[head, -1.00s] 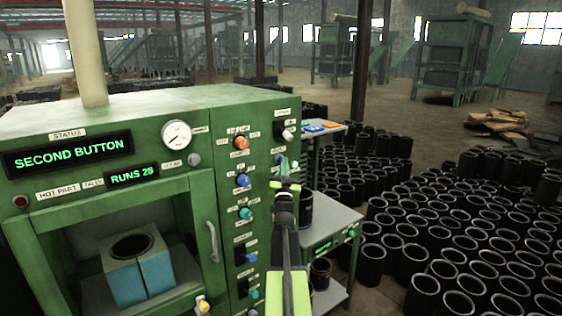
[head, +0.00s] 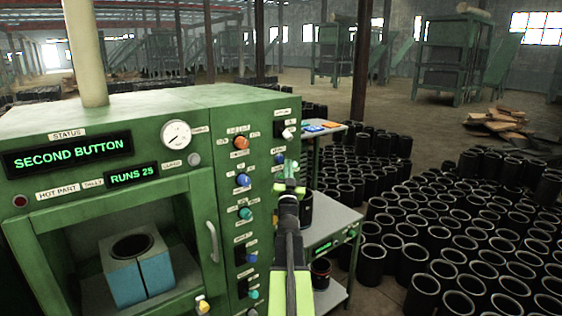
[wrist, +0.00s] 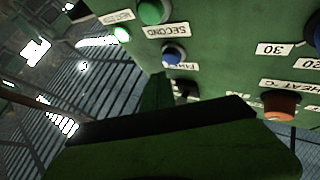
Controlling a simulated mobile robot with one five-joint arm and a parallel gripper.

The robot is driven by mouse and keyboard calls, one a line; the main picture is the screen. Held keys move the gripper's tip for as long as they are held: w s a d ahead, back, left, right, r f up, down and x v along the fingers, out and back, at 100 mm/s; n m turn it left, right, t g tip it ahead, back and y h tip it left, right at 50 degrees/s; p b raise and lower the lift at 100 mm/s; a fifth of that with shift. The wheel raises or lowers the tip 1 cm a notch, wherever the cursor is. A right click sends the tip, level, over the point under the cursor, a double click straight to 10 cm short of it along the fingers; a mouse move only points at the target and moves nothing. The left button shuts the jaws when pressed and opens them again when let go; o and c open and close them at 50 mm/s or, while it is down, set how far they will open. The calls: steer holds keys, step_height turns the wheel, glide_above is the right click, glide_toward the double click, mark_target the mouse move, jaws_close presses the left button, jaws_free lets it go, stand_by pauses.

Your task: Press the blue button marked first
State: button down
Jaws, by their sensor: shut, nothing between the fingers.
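The blue button (wrist: 173,55) sits on the green control panel in the wrist view, with a tilted label beside it that seems to read FIRST. It also shows in the head view (head: 280,158), small, just left of my fingertips. A green button (wrist: 150,12) labelled SECOND is close by. My gripper (head: 291,170) is shut and empty in front of the panel's right column. In the wrist view its fingers (wrist: 160,90) point towards the blue button, with a small gap appearing between them; contact cannot be made out. The status display (head: 66,154) reads SECOND BUTTON.
An orange knob (wrist: 281,104) and other knobs crowd the panel. The machine's open chamber holds a blue block (head: 138,272). A grey side table (head: 335,226) stands right of the machine. Many black sleeves (head: 470,240) cover the floor at right.

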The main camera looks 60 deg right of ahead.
steer(key=s, duration=0.2)
steer(key=s+a, duration=0.1)
steer(key=s, duration=0.1)
steer(key=shift+a, duration=0.2)
steer(key=shift+s, duration=0.1)
stand_by(0.6)
